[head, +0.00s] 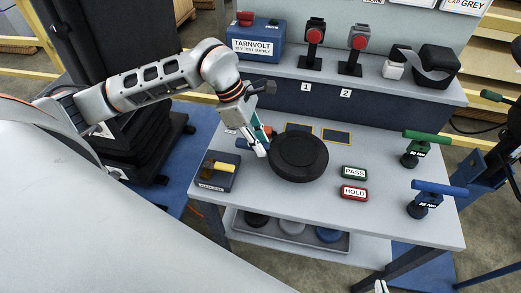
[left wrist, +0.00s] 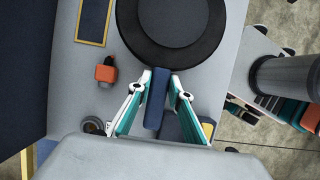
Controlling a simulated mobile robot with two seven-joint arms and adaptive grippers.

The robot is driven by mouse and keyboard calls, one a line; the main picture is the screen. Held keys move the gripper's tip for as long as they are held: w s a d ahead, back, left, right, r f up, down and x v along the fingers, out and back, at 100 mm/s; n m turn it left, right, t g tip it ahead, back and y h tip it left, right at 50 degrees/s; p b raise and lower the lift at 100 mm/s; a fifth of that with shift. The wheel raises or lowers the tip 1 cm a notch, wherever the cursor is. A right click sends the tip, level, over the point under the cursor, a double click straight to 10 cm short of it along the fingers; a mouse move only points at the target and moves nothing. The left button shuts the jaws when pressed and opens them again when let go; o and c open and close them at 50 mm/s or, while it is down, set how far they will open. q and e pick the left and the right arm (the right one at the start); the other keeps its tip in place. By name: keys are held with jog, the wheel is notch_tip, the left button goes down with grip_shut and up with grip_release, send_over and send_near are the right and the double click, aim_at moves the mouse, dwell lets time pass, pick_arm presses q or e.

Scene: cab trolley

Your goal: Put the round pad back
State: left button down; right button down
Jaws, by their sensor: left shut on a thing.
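My left gripper (head: 264,146) is at the left edge of a large black round disc (head: 299,156) with a raised centre, lying on the grey table. In the left wrist view, my left gripper (left wrist: 156,100) is shut on a dark blue bar (left wrist: 155,100). The bar's far end meets or lies beside the black disc (left wrist: 172,22); I cannot tell whether they are joined. Several round pads, including a black one (head: 256,219), a grey one (head: 291,226) and a blue one (head: 328,235), sit on the lower shelf. A fingertip of my right gripper (head: 381,286) shows at the bottom edge.
A box with a yellow block (head: 222,168) stands left of the disc. PASS (head: 354,172) and HOLD (head: 354,192) plates lie to the right, with green-handled (head: 421,143) and blue-handled (head: 432,197) tools beyond. A raised shelf at the back holds a Tarnvolt unit (head: 256,43) and two red-topped devices.

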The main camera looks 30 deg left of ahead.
pick_arm(q)
jog(key=shift+f, duration=1.6)
jog(key=c, duration=1.8)
grip_release()
jog(key=shift+c, duration=0.2)
jog(key=v, duration=1.2)
jog(key=shift+s, duration=0.1)
